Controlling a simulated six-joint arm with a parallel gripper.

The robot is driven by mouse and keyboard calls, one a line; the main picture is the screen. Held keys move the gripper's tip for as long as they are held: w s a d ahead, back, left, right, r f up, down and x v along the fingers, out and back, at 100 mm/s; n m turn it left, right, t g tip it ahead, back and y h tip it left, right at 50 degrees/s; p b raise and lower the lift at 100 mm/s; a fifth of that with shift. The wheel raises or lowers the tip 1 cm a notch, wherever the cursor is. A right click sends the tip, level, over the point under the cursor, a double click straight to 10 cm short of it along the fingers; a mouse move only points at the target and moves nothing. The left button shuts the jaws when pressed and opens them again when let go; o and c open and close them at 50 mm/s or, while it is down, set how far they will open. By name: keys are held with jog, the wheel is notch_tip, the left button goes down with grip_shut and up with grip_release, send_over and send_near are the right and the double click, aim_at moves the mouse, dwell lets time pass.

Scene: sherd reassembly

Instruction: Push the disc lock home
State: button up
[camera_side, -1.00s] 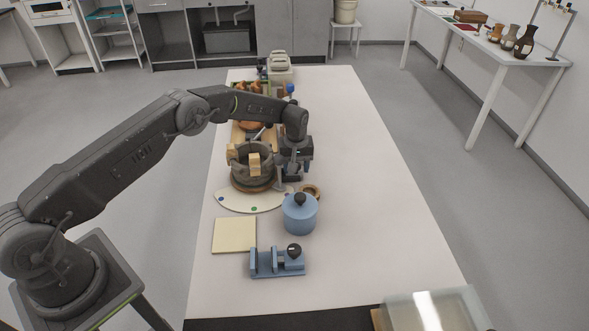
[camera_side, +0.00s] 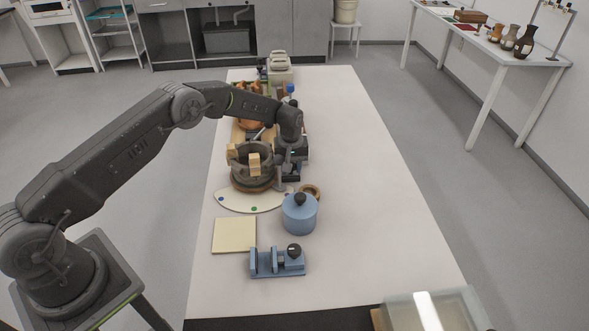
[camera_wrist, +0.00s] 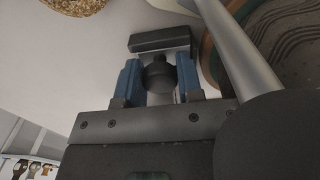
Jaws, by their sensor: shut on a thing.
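My gripper (camera_wrist: 158,82) has two blue fingers, shut on a dark round knob (camera_wrist: 158,73), which may be the disc lock. A dark bar (camera_wrist: 160,41) lies just beyond the knob. In the side view my gripper (camera_side: 289,168) is low at the right side of a grey-brown pot (camera_side: 252,176). The pot stands on a round disc with a brown edge (camera_side: 254,188), and pale wooden blocks (camera_side: 253,160) sit at its rim. The knob is hidden in the side view. How far in it sits cannot be told.
A grey rod (camera_wrist: 238,50) slants close beside the right finger. A white oval plate with coloured dots (camera_side: 235,203), a blue lidded jar (camera_side: 299,216), a brown ring (camera_side: 311,190), a cream square (camera_side: 234,236) and a blue vice (camera_side: 277,264) lie nearer. The table's right side is clear.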

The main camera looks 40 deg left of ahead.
jog(key=o, duration=0.6)
jog(key=shift+r, duration=2.75)
jog(key=shift+r, duration=0.2)
jog(key=s+d+r+m+t, duration=0.1)
jog(key=s+r+m, duration=0.1)
jog(key=s+r, duration=0.8)
jog(key=s+d+r+m+t, duration=0.2)
jog(key=s+r, duration=0.3)
jog(key=r, duration=1.1)
jog(key=s+m+t, duration=0.1)
jog(key=s, duration=0.7)
jog(key=s+d+r+m, duration=0.1)
jog(key=s+m, duration=0.1)
jog(key=s, duration=0.6)
jog(key=s+m+t, duration=0.1)
jog(key=s+m, duration=0.1)
jog(key=s, duration=0.6)
jog(key=shift+s+d+r+t, duration=0.1)
jog(key=shift+d+r+t, duration=0.2)
jog(key=shift+d+r, duration=0.1)
